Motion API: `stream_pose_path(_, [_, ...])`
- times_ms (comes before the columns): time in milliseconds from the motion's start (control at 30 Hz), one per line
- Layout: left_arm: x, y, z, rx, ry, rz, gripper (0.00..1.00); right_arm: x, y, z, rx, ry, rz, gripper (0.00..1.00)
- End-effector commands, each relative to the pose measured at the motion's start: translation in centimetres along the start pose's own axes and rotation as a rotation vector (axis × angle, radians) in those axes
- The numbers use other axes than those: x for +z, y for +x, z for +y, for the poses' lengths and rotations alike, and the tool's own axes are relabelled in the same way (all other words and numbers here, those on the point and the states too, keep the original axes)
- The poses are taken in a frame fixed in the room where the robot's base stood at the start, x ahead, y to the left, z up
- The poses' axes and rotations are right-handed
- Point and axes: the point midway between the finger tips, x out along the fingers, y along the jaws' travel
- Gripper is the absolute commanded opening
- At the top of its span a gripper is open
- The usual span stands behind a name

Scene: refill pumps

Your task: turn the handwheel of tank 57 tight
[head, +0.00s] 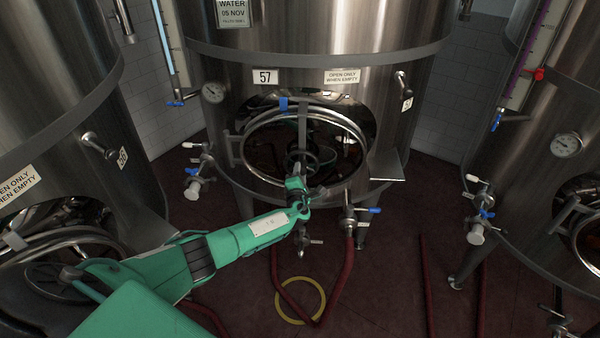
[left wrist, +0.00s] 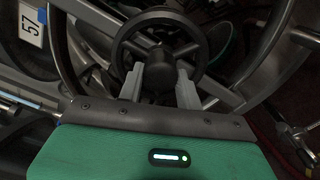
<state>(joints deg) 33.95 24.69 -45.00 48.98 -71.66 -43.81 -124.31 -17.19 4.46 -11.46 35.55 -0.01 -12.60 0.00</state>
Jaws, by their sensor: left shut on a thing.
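Tank 57 (head: 310,75) stands in the middle of the head view, with its number plate (head: 265,77) above a round manway door (head: 262,143). The dark handwheel (head: 299,157) sits at the middle of the door, partly hidden by my left gripper (head: 301,182). In the left wrist view the handwheel (left wrist: 159,15) is close in front, a black rim with spokes and a hub. My left gripper (left wrist: 160,84) has its two grey fingers on either side of the hub region, shut on the handwheel. My right gripper is in neither view.
Neighbouring tanks stand at the left (head: 50,95) and right (head: 540,130). Valves (head: 347,222) with blue handles stick out below and beside the door. Red hoses (head: 345,275) and a yellow ring (head: 300,300) lie on the dark red floor.

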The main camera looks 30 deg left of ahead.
Motion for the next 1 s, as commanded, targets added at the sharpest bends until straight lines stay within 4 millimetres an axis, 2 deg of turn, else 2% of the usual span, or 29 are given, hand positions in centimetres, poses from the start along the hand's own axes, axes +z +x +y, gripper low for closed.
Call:
stream_pose_path(433, [-0.01, -0.01, -0.03, 0.000, 0.015, -0.001, 0.00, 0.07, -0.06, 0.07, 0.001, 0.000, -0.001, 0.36])
stream_pose_path(467, [-0.01, -0.02, -0.03, 0.000, 0.015, -0.001, 0.41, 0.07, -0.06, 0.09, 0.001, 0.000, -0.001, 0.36])
stream_pose_path(533, [-0.02, -0.02, -0.03, 0.000, 0.014, -0.001, 0.55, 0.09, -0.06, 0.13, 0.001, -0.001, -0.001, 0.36])
stream_pose_path(567, [-0.02, -0.01, -0.03, 0.000, 0.014, -0.001, 0.57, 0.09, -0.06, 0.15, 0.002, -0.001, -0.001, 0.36])
stream_pose_path(867, [-0.03, -0.12, -0.04, 0.000, 0.012, -0.001, 0.57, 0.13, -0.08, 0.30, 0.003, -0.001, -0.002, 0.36])
stream_pose_path(1000, [-0.04, -0.90, -0.04, 0.000, 0.010, -0.001, 0.57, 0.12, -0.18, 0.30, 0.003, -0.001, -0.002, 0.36])
